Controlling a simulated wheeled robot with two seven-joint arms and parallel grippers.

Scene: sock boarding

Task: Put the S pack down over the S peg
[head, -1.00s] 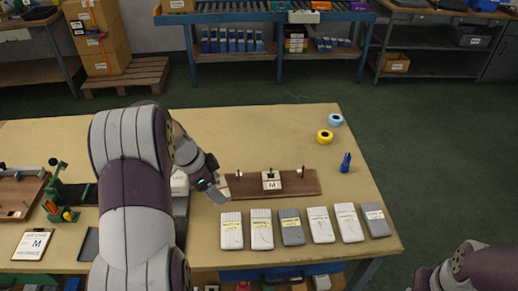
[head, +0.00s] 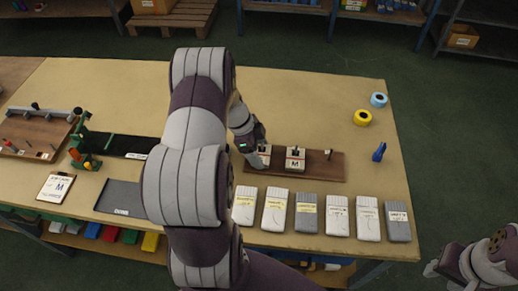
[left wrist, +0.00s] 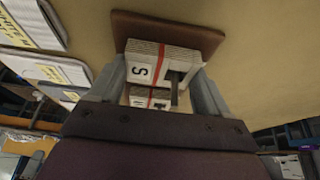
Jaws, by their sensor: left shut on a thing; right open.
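My left gripper (head: 258,157) is over the left end of the brown peg board (head: 310,167). It is shut on the S pack (left wrist: 141,72), a pale folded pack with a red band and an S label, between its fingers in the left wrist view. In the head view the S pack (head: 265,151) is partly hidden by the gripper. The S peg is hidden there; a dark post (left wrist: 175,88) shows by the pack in the wrist view, but I cannot tell how they fit. My right gripper (head: 440,274) is open and empty at the lower right.
The M pack (head: 295,163) sits on the middle peg, close right of the S pack. A bare peg (head: 328,154) stands further right. Several grey and white packs (head: 337,215) lie along the front edge.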

